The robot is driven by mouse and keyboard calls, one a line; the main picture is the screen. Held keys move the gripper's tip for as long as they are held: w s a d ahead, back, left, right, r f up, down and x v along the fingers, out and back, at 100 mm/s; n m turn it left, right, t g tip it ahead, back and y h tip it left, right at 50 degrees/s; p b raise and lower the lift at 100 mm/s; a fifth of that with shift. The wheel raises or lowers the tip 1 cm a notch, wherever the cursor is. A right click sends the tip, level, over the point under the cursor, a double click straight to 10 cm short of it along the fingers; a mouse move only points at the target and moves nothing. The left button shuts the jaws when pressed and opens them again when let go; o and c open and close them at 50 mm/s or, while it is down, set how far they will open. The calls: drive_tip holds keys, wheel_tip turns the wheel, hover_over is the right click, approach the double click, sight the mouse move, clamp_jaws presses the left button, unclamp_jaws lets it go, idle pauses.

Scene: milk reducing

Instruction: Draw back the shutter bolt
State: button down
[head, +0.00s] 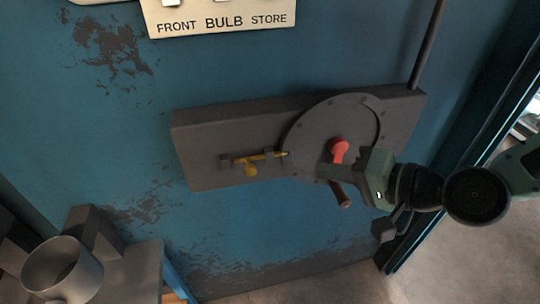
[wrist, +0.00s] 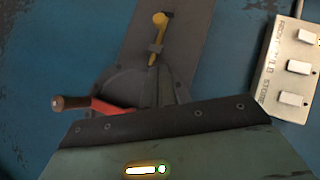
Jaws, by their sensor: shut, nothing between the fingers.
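The brass shutter bolt (head: 262,158) lies across the left half of a grey plate (head: 205,135) on the blue wall, with a round knob (head: 250,170) hanging below it. Its right tip meets the edge of a round grey disc (head: 315,135); I cannot tell how deep it goes. The bolt (wrist: 158,45) also shows at the top middle of the wrist view, untouched. My gripper (head: 372,174) is shut and empty, right of the bolt, in front of the disc's lower right.
A red lever (head: 339,150) with a wooden handle (head: 342,195) sits on the disc, close by my gripper. A sign panel (head: 222,20) is above. A grey cup (head: 62,270) stands at lower left. The wall left of the plate is clear.

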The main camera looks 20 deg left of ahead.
drive_tip(key=shift+w+r, duration=0.2)
drive_tip(key=shift+r, duration=0.1)
drive_tip(key=s+p+x, duration=0.1)
drive_tip(key=p+x, duration=0.1)
drive_tip(key=x, duration=0.4)
drive_tip(key=s+p+x, duration=0.1)
drive_tip(key=p+x, duration=0.1)
drive_tip(key=x, duration=0.5)
drive_tip(key=shift+s+a+f+p, duration=0.25)
drive_tip(key=shift+s+f+p, duration=0.05)
drive_tip(key=shift+f+p, duration=0.1)
